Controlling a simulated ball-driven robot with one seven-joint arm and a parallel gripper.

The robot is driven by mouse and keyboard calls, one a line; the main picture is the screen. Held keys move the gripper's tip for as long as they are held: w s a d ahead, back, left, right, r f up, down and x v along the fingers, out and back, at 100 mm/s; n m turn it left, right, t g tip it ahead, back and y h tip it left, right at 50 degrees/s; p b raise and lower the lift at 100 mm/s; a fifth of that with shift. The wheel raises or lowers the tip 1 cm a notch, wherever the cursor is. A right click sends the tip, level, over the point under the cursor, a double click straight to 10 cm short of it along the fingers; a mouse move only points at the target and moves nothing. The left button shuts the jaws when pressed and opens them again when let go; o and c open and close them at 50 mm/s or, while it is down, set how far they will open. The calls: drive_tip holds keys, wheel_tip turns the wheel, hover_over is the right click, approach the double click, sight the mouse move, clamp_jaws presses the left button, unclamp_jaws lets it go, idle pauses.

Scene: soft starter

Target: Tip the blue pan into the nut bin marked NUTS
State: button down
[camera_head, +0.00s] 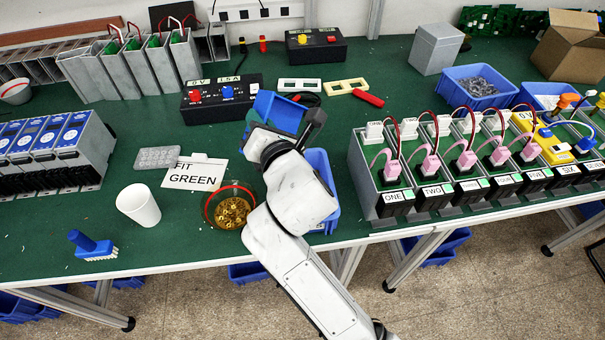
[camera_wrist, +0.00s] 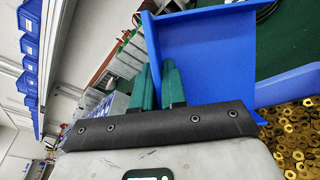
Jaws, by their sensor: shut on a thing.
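My gripper (camera_wrist: 159,84) is shut on the blue pan (camera_wrist: 203,50), its green fingers at the pan's edge in the wrist view. In the head view the pan (camera_head: 279,110) is tilted, in front of the black control box. A blue bin (camera_head: 323,164) stands right of the glass bowl, largely hidden behind my arm. In the wrist view brass nuts (camera_wrist: 297,128) lie beside a blue wall (camera_wrist: 289,86), close to the pan. I see no NUTS mark; my arm may cover it. I cannot tell whether anything is in the pan.
A glass bowl of brass pieces (camera_head: 232,211) stands just left of my arm. A white cup (camera_head: 139,206), a "FIT GREEN" card (camera_head: 194,173) and a blue brush (camera_head: 92,246) are farther left. A row of numbered modules (camera_head: 432,190) stands to the right.

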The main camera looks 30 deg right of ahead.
drive_tip(key=shift+w+a+f+n+g+p, duration=0.2)
drive_tip(key=shift+w+g+p, duration=0.45)
drive_tip(key=shift+p, duration=1.65)
drive_tip(key=shift+w+a+f+n+g+p, duration=0.15)
drive_tip(key=shift+w+g+p, duration=0.5)
drive_tip(key=shift+p, duration=1.6)
drive_tip(key=shift+w+f+g+p, duration=0.2)
drive_tip(key=shift+w+g+p, duration=0.1)
drive_tip(key=shift+p, duration=0.1)
drive_tip(key=w+a+f+n+g+h+b, duration=0.1)
drive_tip(key=w+f+g+b, duration=0.3)
drive_tip(key=w+g, duration=0.5)
wheel_tip(320, 180, down, 3)
drive_tip(key=shift+w+a+r+b, duration=0.15)
drive_tip(key=shift+w+a+b, duration=0.15)
drive_tip(key=shift+w+a, duration=0.5)
drive_tip(key=shift+n, duration=0.25)
